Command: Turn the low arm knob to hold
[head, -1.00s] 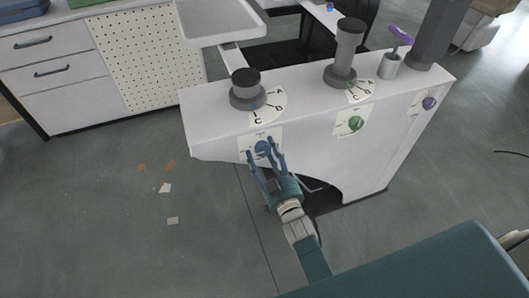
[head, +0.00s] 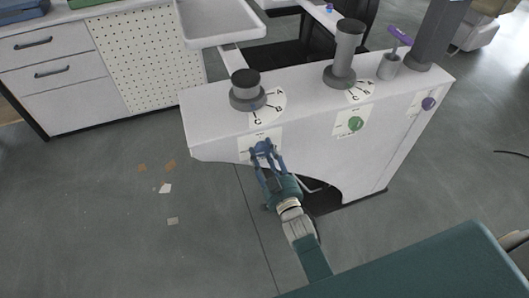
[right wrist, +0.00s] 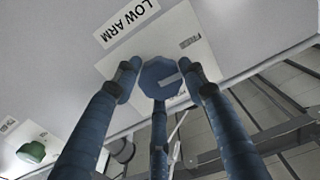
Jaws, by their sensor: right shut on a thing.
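The low arm knob (head: 262,147) is blue and sits on a white plate on the front of the white bench, below the short grey column (head: 247,91). The fingers hide part of the plate. My left gripper is out of view.
A green knob (head: 355,123) and a purple knob (head: 428,103) sit further right on the bench front. A taller grey column (head: 345,53) and a cup with a purple-handled tool (head: 390,64) stand on top. The floor at left is open, with small scraps.

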